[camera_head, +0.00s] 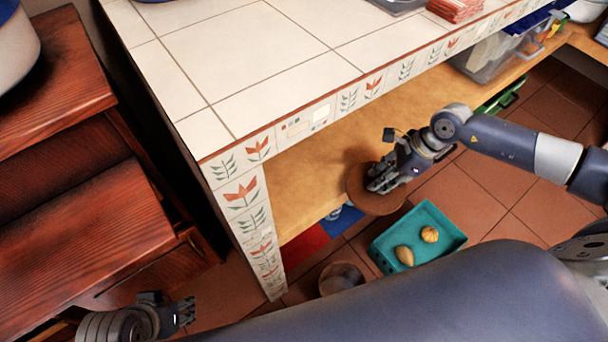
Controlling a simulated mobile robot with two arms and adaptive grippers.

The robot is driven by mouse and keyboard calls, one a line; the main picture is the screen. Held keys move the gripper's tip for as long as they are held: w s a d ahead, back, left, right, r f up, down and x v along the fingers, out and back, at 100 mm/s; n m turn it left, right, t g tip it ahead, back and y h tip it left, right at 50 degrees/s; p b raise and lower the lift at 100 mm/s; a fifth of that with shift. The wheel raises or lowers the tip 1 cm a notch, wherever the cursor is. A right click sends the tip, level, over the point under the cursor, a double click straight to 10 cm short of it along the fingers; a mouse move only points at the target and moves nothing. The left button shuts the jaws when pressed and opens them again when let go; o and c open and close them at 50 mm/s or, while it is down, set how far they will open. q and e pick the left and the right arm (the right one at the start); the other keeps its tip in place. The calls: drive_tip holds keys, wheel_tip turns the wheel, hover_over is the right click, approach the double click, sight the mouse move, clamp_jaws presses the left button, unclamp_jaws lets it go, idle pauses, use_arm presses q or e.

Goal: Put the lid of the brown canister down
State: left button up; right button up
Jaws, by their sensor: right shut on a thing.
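My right gripper (382,182) is shut on a round brown lid (374,204), which shows as a flat disc under and around the fingers. The lid is at the front edge of the wooden shelf under the tiled counter; I cannot tell whether it touches the shelf. A round brown vessel (342,277), perhaps the canister, stands low near the floor, left of the teal crate, partly hidden by my body. My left gripper (184,312) is at the bottom left, apart from these things; its finger opening is unclear.
The tiled counter (290,50) overhangs the wooden shelf (305,185). A teal crate (378,258) with two yellowish items is below the lid. A clear bin (490,62) stands at the shelf's far end. Dark wooden drawers (80,240) are at left. Floor is free at right.

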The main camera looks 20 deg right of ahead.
drive_tip(key=w+a, duration=0.2)
drive_tip(key=a, duration=0.3)
drive_tip(key=w+a, duration=0.3)
drive_tip(key=a, duration=0.2)
drive_tip(key=w+a+b, duration=0.1)
drive_tip(key=w+a, duration=0.1)
drive_tip(key=a, duration=0.3)
drive_tip(key=shift+w+a, duration=0.15)
drive_tip(key=shift+a, duration=0.25)
drive_tip(key=shift+w+a, duration=0.1)
drive_tip(key=shift+a, duration=0.05)
drive_tip(key=shift+f, duration=0.2)
wheel_tip(320, 180, down, 3)
drive_tip(key=shift+r+b, duration=0.1)
drive_tip(key=shift+b, duration=0.4)
use_arm(q)
drive_tip(key=w+d+t, duration=0.1)
drive_tip(key=w+t, duration=0.2)
drive_tip(key=w, duration=0.3)
drive_tip(key=shift+d+r+h, duration=0.3)
drive_tip(key=shift+d+h, duration=0.05)
drive_tip(key=shift+h, duration=0.05)
drive_tip(key=shift+w, duration=0.15)
use_arm(e)
drive_tip(key=shift+f, duration=0.2)
drive_tip(key=o, duration=1)
drive_tip(key=shift+c, duration=0.2)
use_arm(q)
drive_tip(key=shift+w+d+r, duration=0.1)
drive_tip(key=shift+r, duration=0.05)
